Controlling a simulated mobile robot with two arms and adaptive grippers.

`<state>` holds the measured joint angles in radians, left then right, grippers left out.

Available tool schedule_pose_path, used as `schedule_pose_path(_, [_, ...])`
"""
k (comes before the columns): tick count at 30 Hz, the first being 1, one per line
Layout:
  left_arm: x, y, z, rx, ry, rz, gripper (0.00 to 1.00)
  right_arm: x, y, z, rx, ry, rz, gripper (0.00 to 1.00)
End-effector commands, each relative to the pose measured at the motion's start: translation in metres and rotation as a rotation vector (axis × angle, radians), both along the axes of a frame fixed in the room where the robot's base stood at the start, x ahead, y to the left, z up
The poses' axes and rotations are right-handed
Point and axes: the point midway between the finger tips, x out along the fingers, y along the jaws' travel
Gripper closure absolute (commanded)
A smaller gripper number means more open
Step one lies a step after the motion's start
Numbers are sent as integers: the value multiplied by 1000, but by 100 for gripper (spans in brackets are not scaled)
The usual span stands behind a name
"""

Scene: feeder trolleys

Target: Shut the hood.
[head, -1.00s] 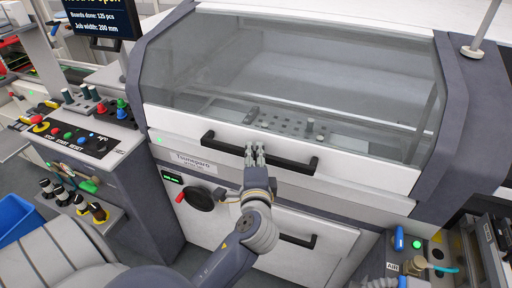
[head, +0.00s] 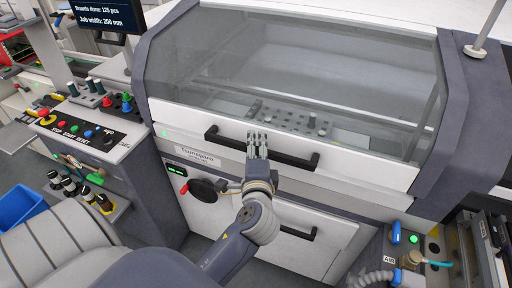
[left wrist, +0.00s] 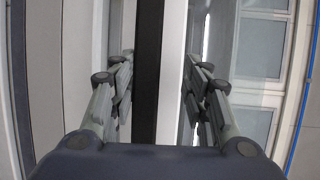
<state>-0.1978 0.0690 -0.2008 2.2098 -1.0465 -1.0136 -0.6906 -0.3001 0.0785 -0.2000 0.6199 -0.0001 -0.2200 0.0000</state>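The hood (head: 290,65) is a white frame with a large tinted clear window on the machine's front. A black bar handle (head: 296,160) runs along its lower white edge. The hood's lower edge sits close above the machine's front panel; I cannot tell whether it is fully shut. My left gripper (head: 257,140) is at the middle of the handle. In the left wrist view the open fingers (left wrist: 158,88) stand on both sides of the handle (left wrist: 146,75), with gaps beside the bar. My right gripper is not in view.
A control console (head: 90,135) with buttons and knobs stands on the left, under a dark screen (head: 104,15). A red-knobbed crank (head: 203,190) and a lower drawer handle (head: 296,230) are below the hood. A blue bin (head: 18,215) is at the lower left.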

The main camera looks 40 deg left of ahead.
Motion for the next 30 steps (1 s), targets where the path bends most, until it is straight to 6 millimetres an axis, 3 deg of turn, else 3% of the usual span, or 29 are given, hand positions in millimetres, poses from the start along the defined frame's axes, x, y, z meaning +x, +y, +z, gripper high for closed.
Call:
schedule_pose_path(8, [-12,-9,2,-1,-1,-2,58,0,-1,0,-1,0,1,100])
schedule_pose_path(22, [-84,-62,14,-2,4,0,58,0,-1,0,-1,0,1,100])
schedule_pose_path(30, [-95,-70,17,-1,0,0,58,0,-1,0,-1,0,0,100])
